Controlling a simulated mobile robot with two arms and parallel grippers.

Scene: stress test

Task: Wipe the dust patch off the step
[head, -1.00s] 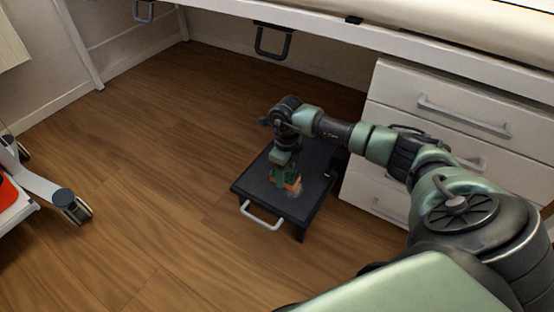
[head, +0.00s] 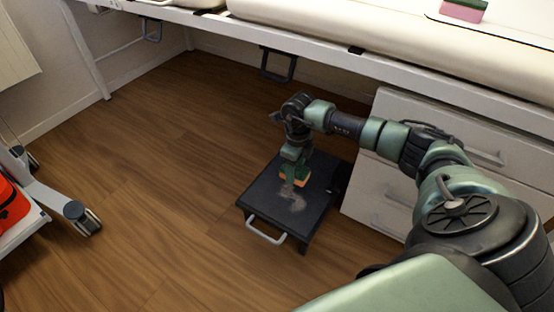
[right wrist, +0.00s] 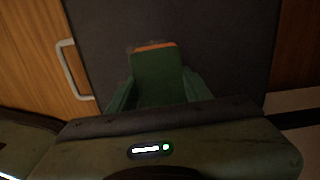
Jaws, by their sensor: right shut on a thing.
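The step (head: 266,207) is a low black stool with a pale handle on its front edge; its dark top also fills the back of the right wrist view (right wrist: 225,60). A pale, smeary dust patch (head: 295,203) lies on its top. My right gripper (head: 296,172) points down over the step and is shut on a green sponge with an orange face (head: 304,182). In the right wrist view the green sponge (right wrist: 157,78) sits between the fingers. The sponge is beside the dust on its far side; whether it touches the top is unclear. My left gripper is not in view.
White drawers (head: 378,190) stand close to the right of the step. A bed frame (head: 330,58) runs above and behind, with a pink and green block (head: 463,10) on top. A wheeled stand (head: 75,215) is at left. Wooden floor left of the step is clear.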

